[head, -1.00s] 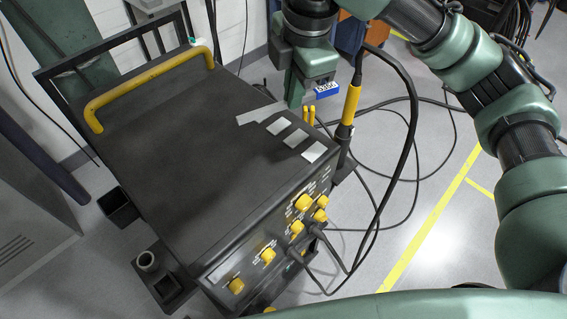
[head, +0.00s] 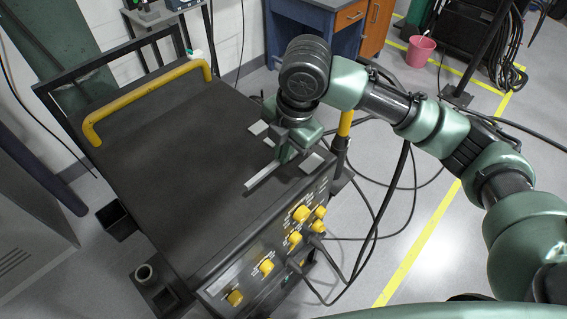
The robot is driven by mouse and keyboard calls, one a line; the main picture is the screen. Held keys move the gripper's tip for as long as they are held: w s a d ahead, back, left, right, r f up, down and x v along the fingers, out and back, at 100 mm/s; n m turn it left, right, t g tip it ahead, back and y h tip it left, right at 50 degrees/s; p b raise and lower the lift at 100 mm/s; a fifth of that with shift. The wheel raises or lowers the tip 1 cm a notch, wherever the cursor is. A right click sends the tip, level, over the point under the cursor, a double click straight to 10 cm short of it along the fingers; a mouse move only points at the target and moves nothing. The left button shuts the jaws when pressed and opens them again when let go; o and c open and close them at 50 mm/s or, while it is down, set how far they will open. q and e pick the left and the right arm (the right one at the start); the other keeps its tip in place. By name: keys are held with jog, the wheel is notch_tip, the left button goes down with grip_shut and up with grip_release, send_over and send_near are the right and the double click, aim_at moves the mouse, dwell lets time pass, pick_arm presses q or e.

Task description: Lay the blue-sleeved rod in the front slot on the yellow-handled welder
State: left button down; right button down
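The welder (head: 190,150) has a dark flat top and a yellow handle (head: 135,96) at its back left. My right gripper (head: 286,152) is over the top's right side, near the small pale plates (head: 314,163). A long pale grey bar (head: 263,174) sticks out from beneath it toward the lower left, at or just above the top. I cannot tell whether this bar is the rod. No blue sleeve shows now; my wrist and gripper hide that area. The fingertips are hidden, so their opening cannot be read. The slots are not clear. My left gripper is out of view.
Yellow knobs (head: 302,213) line the welder's front panel. A yellow-gripped torch (head: 345,122) stands at its right side, with black cables looping down to the floor. A blue cabinet (head: 330,35) and a pink bucket (head: 420,50) stand behind. Floor to the right is mostly clear.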

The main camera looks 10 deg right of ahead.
aim_at(282, 174)
jog(key=shift+f, duration=2.45)
jog(key=shift+f, duration=0.1)
jog(key=c, duration=1.7)
grip_release()
jog(key=r, duration=0.4)
jog(key=s+r, duration=0.1)
jog(key=r, duration=0.3)
jog(key=s+d+r+b, duration=0.1)
jog(key=r, duration=0.3)
jog(key=shift+d, duration=0.1)
